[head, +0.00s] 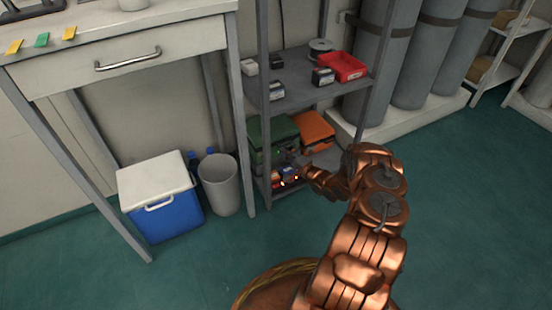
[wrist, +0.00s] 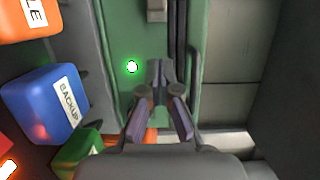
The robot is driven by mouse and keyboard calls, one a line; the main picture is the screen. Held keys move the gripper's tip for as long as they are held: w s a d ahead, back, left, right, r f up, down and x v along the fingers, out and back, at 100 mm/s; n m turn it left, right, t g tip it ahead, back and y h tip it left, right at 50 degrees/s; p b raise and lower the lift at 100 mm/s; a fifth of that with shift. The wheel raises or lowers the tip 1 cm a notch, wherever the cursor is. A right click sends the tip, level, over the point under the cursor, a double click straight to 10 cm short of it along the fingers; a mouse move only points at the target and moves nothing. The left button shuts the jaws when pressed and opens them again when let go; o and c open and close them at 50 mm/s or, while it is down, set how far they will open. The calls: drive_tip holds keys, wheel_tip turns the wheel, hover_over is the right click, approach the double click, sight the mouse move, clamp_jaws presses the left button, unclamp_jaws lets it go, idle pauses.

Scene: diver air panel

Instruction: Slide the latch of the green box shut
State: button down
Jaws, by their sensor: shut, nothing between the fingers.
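The green box (head: 272,132) stands on the lower shelf of the grey rack in the head view. Its green face (wrist: 115,30) fills the upper middle of the wrist view. A small grey block (wrist: 157,11) on that face, at the top edge, looks like the latch; its position along its travel cannot be told. My gripper (wrist: 160,72) is shut and empty, its fingertips in front of the green face, below the grey block in the picture. Contact with the face cannot be told. In the head view my gripper (head: 296,168) is small and partly hidden among the small blocks.
A green light (wrist: 132,66) glows left of my fingertips. A blue block marked BACKUP (wrist: 45,105) and an orange block (wrist: 28,18) lie to the left. An orange case (head: 313,128) stands beside the green box. A rack post (head: 247,110) and a bin (head: 219,185) are nearby.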

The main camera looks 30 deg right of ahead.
drive_tip(key=shift+w+a+b, duration=0.2)
drive_tip(key=shift+a+b, duration=0.4)
drive_tip(key=shift+a, duration=1.45)
